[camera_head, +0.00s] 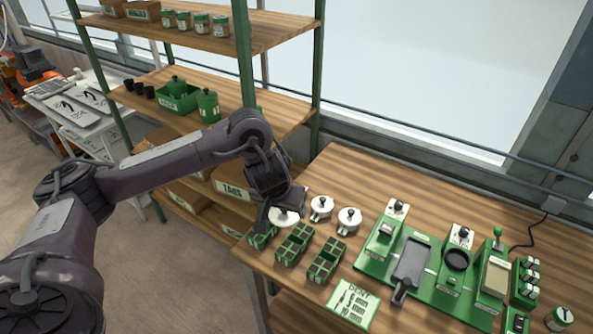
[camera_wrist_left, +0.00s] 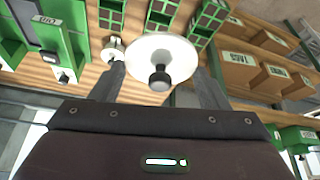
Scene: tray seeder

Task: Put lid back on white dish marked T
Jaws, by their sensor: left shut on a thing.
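My left gripper (camera_head: 275,207) is above the left end of the bench, beside two white dishes. It is shut on a round white lid with a black knob, held between the fingers in the left wrist view (camera_wrist_left: 162,58). The lid also shows below the gripper in the head view (camera_head: 284,219). To its right stand a white dish (camera_head: 321,208) and another white dish (camera_head: 349,220), with small knobs on top. One dish shows behind the left finger in the wrist view (camera_wrist_left: 113,49). I cannot read a T on any dish. What lies under the lid is hidden. My right gripper is not in view.
Green seed trays (camera_head: 296,244) stand just in front of the dishes. A green seeder station (camera_head: 410,262) takes up the right, with a card (camera_head: 353,304) near the front edge. A wooden shelf (camera_head: 262,112) rises behind my left arm. The back of the bench is clear.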

